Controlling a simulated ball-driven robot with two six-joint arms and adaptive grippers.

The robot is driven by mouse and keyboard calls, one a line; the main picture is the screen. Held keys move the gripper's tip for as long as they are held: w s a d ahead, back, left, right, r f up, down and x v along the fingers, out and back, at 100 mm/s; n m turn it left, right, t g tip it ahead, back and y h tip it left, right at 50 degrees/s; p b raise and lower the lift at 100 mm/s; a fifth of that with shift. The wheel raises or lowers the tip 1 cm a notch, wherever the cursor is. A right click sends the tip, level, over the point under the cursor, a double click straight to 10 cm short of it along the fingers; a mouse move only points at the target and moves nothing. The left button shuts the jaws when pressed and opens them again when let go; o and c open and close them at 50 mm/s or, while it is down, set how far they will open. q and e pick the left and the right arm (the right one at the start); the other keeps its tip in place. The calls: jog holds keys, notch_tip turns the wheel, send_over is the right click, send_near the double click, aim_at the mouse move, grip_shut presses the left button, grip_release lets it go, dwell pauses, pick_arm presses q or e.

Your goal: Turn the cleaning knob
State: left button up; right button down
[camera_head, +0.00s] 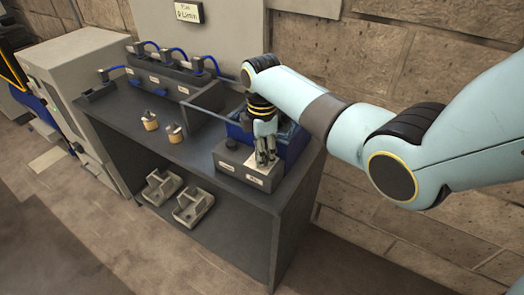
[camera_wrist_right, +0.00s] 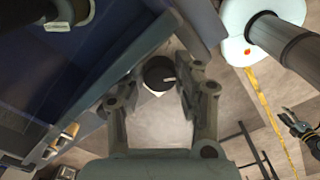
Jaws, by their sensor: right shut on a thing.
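My right gripper (camera_head: 265,160) points down over the right part of a grey control box (camera_head: 229,161) on the bench. In the right wrist view a round dark knob (camera_wrist_right: 159,73) with a light pointer mark sits between the fingers of my right gripper (camera_wrist_right: 155,88). The fingers are shut on this knob. In the head view the fingers hide it. A second dark knob (camera_head: 232,143) shows on the left part of the box. Light labels are on the box front, too small to read. My left gripper is not in view.
A blue tank (camera_head: 294,146) stands right behind the box. Several grey units with blue hoses (camera_head: 180,53) line the back of the bench (camera_head: 135,118). Two small tan-and-metal pieces (camera_head: 151,122) stand mid-bench. Two grey brackets (camera_head: 193,204) lie on the lower shelf. A brick wall is behind.

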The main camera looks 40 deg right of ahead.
jog(key=shift+r+n+p, duration=0.15)
jog(key=shift+n+p, duration=0.65)
jog(key=shift+n, duration=0.3)
jog(key=n+p, duration=0.1)
jog(key=n, duration=0.1)
jog(key=shift+n, duration=0.4)
jog(key=n+p, duration=0.1)
jog(key=n, duration=0.2)
jog(key=shift+n+p, duration=0.55)
jog(key=shift+n, duration=1.15)
jog(key=c, duration=1.2)
grip_release()
